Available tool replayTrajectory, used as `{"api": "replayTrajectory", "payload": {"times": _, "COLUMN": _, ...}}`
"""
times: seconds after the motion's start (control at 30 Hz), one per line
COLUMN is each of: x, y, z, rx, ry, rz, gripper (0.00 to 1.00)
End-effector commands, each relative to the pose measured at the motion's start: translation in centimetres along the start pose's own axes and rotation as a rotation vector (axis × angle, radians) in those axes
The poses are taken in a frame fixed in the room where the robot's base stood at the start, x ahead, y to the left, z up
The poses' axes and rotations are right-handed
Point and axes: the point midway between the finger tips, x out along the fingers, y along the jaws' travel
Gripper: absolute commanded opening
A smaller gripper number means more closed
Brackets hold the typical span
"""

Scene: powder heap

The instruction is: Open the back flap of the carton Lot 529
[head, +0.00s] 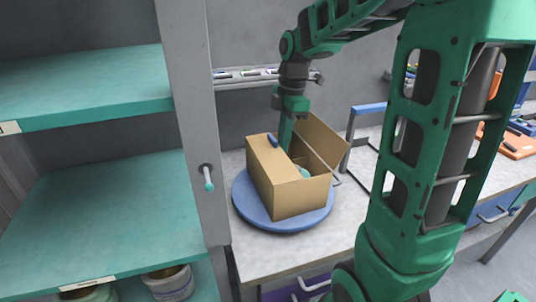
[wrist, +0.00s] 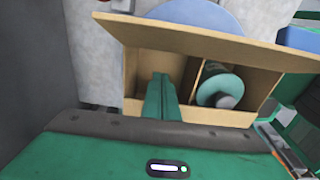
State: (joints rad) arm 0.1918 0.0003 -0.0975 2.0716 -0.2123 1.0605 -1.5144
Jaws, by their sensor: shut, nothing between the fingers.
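The brown carton (head: 288,195) stands on a round blue turntable (head: 242,205) on the bench; no lot label can be read. One flap (head: 322,140) stands up and leans outward at the right side. In the wrist view this raised flap (wrist: 205,38) spans the top, and the carton's inside shows open with a divider (wrist: 195,82). A teal round item (wrist: 218,88) sits in the right compartment. My gripper (head: 287,148) points down at the carton's opening. Its green fingers (wrist: 160,82) are together and empty, over the left compartment. Whether they touch the cardboard cannot be told.
A small dark blue item (head: 272,139) is at the carton's top left edge. A grey cabinet post with a handle (head: 208,178) and teal shelves (head: 100,200) stand left. A blue-topped frame (head: 368,108) stands right of the carton. A marker rail (head: 245,78) runs behind.

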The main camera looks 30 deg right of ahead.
Motion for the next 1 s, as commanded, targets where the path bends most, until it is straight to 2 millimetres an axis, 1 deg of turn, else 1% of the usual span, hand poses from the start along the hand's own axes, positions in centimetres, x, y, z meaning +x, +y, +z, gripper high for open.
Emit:
{"api": "replayTrajectory", "payload": {"times": 0.2, "x": 0.49, "y": -0.04, "z": 0.06, "rx": 0.0, "ry": 0.0, "rz": -0.001, "gripper": 0.0}}
{"api": "replayTrajectory", "payload": {"times": 0.57, "x": 0.51, "y": -0.03, "z": 0.04, "rx": 0.0, "ry": 0.0, "rz": 0.0, "gripper": 0.0}}
{"api": "replayTrajectory", "payload": {"times": 1.0, "x": 0.57, "y": -0.02, "z": -0.61, "rx": 0.001, "ry": 0.0, "rz": 0.0, "gripper": 0.0}}
